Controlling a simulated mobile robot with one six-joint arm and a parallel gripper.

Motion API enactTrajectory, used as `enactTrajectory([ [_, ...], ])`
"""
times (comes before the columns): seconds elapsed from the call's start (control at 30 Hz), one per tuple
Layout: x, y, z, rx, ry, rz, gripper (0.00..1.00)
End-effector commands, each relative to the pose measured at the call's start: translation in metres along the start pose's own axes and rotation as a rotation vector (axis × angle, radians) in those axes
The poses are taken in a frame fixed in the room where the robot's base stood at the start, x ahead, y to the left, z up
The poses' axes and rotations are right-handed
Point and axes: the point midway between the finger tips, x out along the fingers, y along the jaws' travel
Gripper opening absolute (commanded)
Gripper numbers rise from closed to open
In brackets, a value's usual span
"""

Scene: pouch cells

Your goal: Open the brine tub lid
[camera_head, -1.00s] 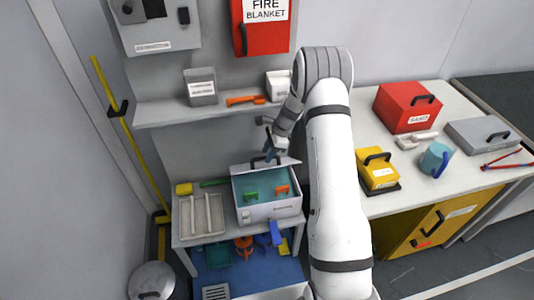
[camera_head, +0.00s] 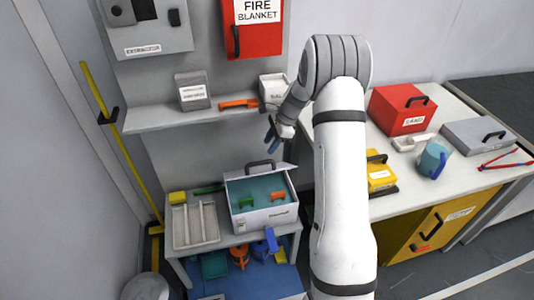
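The brine tub (camera_head: 268,218) is a white box on the low bench, with teal inside and a green and an orange clip in it. Its lid (camera_head: 278,168) stands raised at the back, with a dark handle (camera_head: 259,166) on it. The tub's mouth is uncovered. My gripper (camera_head: 271,138) is above and behind the tub, apart from the lid handle. It is small and partly turned away, so the gap between its fingers is unclear. I see nothing held in it.
A shelf (camera_head: 150,119) with a grey box (camera_head: 194,92) and white box (camera_head: 272,89) is above. Right, a counter holds a red sand box (camera_head: 402,108) and yellow box (camera_head: 380,177).

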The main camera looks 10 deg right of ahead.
Motion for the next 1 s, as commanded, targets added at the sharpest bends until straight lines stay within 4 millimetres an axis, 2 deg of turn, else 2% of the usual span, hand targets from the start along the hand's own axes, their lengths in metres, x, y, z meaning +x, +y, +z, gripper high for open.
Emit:
enactTrajectory([
  [0.03, 0.009, 0.005, -0.005, -0.011, -0.001, -0.034, 0.36],
  [0.2, 0.007, 0.016, -0.005, -0.051, 0.002, -0.125, 0.36],
  [0.4, 0.008, 0.019, -0.003, -0.065, 0.005, -0.16, 0.36],
  [0.8, 0.066, 0.01, -0.003, -0.066, 0.006, -0.158, 0.36],
  [1.0, 0.077, 0.008, -0.003, -0.065, 0.006, -0.159, 0.36],
])
